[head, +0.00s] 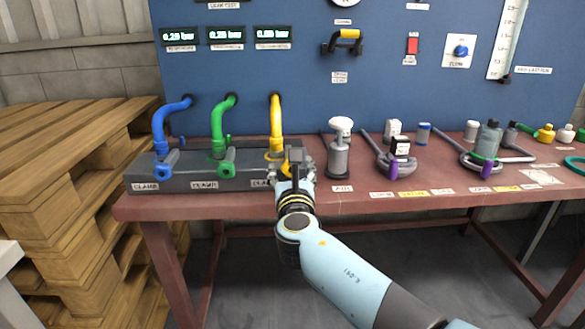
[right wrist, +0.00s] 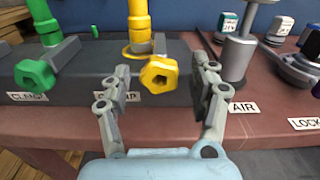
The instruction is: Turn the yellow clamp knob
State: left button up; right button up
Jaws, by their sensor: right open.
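The yellow clamp knob (right wrist: 159,77) faces me on the front of the grey clamp block (head: 185,180), below the yellow hose (head: 276,122). In the right wrist view it lies between and just beyond the open fingers of my right gripper (right wrist: 160,85); I see a gap on either side of it. In the head view my right gripper (head: 293,165) is at the block's right end and mostly hides the knob. My left gripper is not in view.
A green knob (right wrist: 35,76) and a blue knob (head: 165,172) sit left on the same block. A grey pump-topped cylinder (head: 339,155) stands close on the right. Purple-handled tools (head: 397,165) lie farther right on the red bench (head: 350,197). Wooden pallets (head: 70,190) stand at left.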

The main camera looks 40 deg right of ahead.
jog(key=shift+c, duration=0.6)
jog(key=c, duration=1)
jog(key=shift+c, duration=0.2)
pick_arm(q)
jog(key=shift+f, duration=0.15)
pick_arm(e)
jog(key=shift+f+m+b, duration=0.1)
jog(key=shift+m+b, duration=0.2)
jog(key=shift+m, duration=0.1)
jog(key=m+b, duration=0.4)
jog(key=m, duration=0.2)
jog(key=shift+f+m, duration=0.1)
jog(key=shift+m, duration=0.2)
jog(key=m+b, duration=0.2)
jog(key=m, duration=0.2)
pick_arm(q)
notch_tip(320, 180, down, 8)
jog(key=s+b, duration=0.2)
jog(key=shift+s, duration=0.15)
pick_arm(e)
jog(key=shift+m, duration=1.5)
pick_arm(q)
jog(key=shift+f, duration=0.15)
